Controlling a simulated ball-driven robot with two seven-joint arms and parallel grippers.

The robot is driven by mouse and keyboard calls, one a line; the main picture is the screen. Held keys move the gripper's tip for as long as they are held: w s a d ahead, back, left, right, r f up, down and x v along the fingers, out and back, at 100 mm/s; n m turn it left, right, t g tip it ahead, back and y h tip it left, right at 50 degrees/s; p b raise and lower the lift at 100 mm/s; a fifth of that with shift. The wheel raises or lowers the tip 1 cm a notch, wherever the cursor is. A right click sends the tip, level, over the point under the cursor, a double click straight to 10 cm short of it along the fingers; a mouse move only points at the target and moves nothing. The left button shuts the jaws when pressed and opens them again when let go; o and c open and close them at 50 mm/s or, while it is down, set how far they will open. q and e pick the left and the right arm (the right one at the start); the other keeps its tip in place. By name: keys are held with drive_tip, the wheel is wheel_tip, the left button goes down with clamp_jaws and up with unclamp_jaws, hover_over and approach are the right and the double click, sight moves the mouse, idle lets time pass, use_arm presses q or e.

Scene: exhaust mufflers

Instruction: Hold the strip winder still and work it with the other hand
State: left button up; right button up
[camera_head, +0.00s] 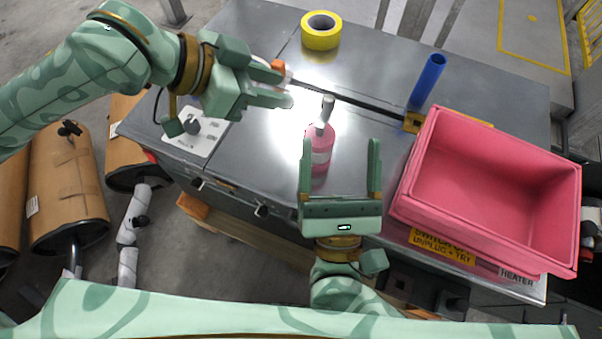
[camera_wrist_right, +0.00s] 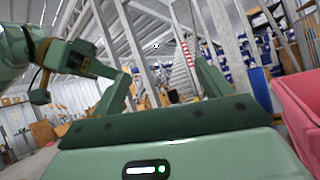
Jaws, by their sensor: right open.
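A pink and white upright piece with a grey knob on top, which I take for the strip winder (camera_head: 320,157), stands on the metal bench in the head view. My right gripper (camera_head: 341,143) is open and empty in front of it; its left finger overlaps the piece's left edge, and I cannot tell if they touch. My left gripper (camera_head: 289,88) is open, above the bench to the upper left of the piece and apart from it. The wrist view does not show the piece.
A yellow tape roll (camera_head: 321,31) lies at the back of the bench. An orange-tipped object (camera_head: 279,66) is near my left fingertips. A blue tube (camera_head: 427,80) stands behind the pink crate (camera_head: 497,264) at right. A switch plate (camera_head: 197,132) is at left.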

sight(320, 140)
drive_tip(key=s+a+f+g+h, duration=0.1)
drive_tip(key=f+g, duration=0.1)
drive_tip(key=f, duration=0.2)
drive_tip(key=s+a+f+g+h, duration=0.2)
drive_tip(key=f, duration=0.2)
drive_tip(key=s+a+f+g+h, duration=0.1)
drive_tip(key=a+f+g, duration=0.1)
drive_tip(key=f, duration=0.2)
drive_tip(key=shift+s+a+f+m+g, duration=0.15)
drive_tip(key=shift+s+f+m+g, duration=0.15)
drive_tip(key=shift+s+f+g, duration=0.1)
drive_tip(key=shift+h, duration=0.3)
drive_tip(key=w, duration=0.5)
drive_tip(key=w+d, duration=0.1)
drive_tip(key=w, duration=0.4)
drive_tip(key=w+d, duration=0.1)
drive_tip(key=w, duration=0.5)
drive_tip(key=shift+d, duration=0.25)
drive_tip(key=shift+c, duration=0.3)
drive_tip(key=c, duration=1.1)
drive_tip(key=shift+o, duration=0.2)
